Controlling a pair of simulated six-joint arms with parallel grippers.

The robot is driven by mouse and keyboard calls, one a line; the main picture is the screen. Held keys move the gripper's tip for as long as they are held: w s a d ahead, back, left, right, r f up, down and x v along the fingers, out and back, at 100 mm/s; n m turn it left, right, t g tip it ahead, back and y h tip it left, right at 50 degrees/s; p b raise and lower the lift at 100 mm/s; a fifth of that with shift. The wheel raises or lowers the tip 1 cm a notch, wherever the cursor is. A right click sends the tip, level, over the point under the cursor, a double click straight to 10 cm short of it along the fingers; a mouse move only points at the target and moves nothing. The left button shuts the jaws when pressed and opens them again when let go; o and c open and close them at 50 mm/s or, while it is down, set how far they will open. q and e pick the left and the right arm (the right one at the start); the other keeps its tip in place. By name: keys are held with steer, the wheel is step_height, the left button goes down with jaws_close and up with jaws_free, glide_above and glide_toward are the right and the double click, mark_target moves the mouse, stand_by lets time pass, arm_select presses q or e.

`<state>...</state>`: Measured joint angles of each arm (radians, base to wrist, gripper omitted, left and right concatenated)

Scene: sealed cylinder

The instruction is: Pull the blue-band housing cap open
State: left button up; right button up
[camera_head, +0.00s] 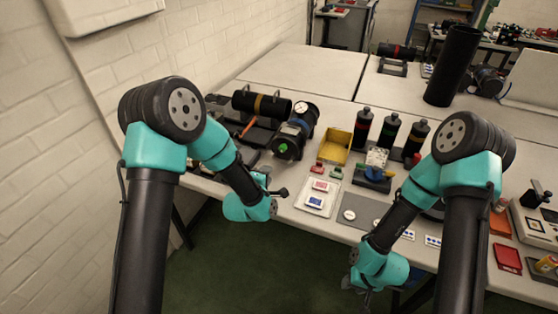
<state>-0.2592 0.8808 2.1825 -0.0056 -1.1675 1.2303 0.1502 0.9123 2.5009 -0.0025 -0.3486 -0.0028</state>
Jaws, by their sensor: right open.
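The blue-band housing (298,126) is a dark cylinder lying on the table, with a thin blue band and a round gauge (306,108) near its upper end. Its near end carries a dark cap (285,148) with a green centre, which sits on the housing. My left gripper (279,191) is at the table's front edge, below the cap and apart from it. Its fingers are small and partly hidden, so I cannot tell its opening. My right gripper (361,291) hangs low in front of the table, open and empty, far from the housing.
A second black cylinder with an orange band (262,104) lies behind and left of the housing. A yellow bin (335,146), dark bottles (388,134) and a white tray (318,197) stand to the right. The table behind (305,70) is largely clear.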

mark_target(279, 160)
arm_select(q)
steer(key=x, duration=1.2)
steer(key=shift+c, duration=0.3)
jaws_close()
